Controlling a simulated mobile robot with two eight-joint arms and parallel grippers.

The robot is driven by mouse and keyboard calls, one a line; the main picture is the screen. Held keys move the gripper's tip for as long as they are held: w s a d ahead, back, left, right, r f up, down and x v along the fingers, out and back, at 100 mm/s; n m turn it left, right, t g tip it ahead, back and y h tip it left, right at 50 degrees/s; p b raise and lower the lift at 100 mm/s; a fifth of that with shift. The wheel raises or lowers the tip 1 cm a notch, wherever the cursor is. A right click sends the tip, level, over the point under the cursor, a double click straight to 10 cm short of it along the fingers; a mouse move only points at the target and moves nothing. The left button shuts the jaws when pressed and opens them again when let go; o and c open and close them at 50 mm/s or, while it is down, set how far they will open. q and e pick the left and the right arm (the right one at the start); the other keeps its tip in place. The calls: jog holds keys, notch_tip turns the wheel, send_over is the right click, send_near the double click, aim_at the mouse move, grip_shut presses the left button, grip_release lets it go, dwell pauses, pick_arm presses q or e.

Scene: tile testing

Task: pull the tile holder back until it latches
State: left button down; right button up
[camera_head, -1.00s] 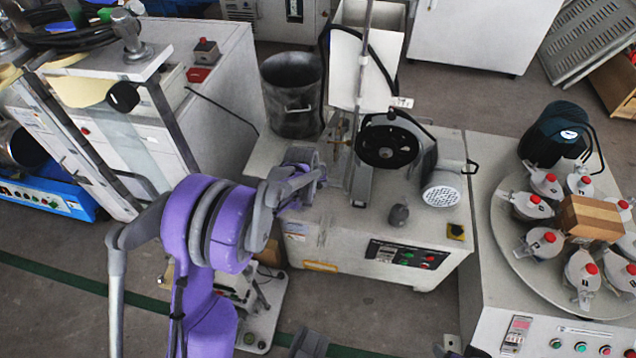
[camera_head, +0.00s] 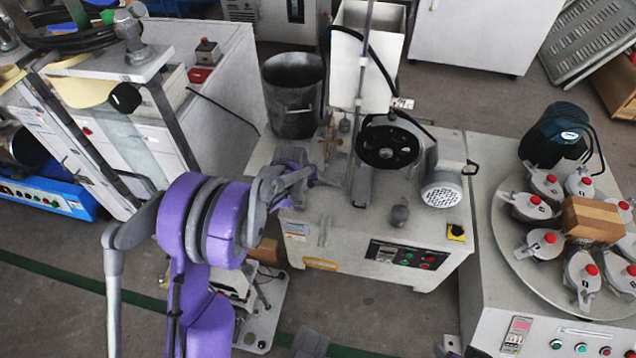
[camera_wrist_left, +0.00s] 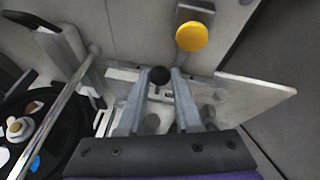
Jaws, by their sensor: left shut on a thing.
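My left gripper (camera_head: 316,176) reaches in from the left over the front left of the grey testing machine (camera_head: 345,235). In the left wrist view, the two fingers of my left gripper (camera_wrist_left: 160,88) stand either side of a black ball knob (camera_wrist_left: 159,76), which I take to be the tile holder's handle, and are shut on it. A clear plate (camera_wrist_left: 245,95) extends right, beside and behind the fingers. The rest of the holder is hard to make out, and whether it is latched cannot be told. My right gripper is not in view.
The machine carries a black wheel (camera_head: 388,147), a motor (camera_head: 441,190) and a thin upright rod (camera_head: 361,70). A metal bucket (camera_head: 293,95) stands behind left. A round table (camera_head: 510,225) with several red-capped pots is at right. A yellow knob (camera_wrist_left: 191,37) shows in the wrist view.

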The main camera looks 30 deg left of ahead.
pick_arm(q)
jog(key=a, duration=0.2)
jog(key=s+a, duration=0.1)
jog(key=a, duration=0.3)
jog(key=shift+s+a, duration=0.25)
jog(key=shift+s, duration=0.05)
jog(key=c, duration=0.6)
grip_release()
jog(key=shift+d, duration=0.1)
jog(key=shift+r, duration=0.1)
jog(key=p+v, duration=0.2)
jog(key=v, duration=0.5)
jog(key=shift+r+p, duration=0.2)
jog(key=shift+p, duration=0.1)
jog(key=shift+s+d, duration=0.1)
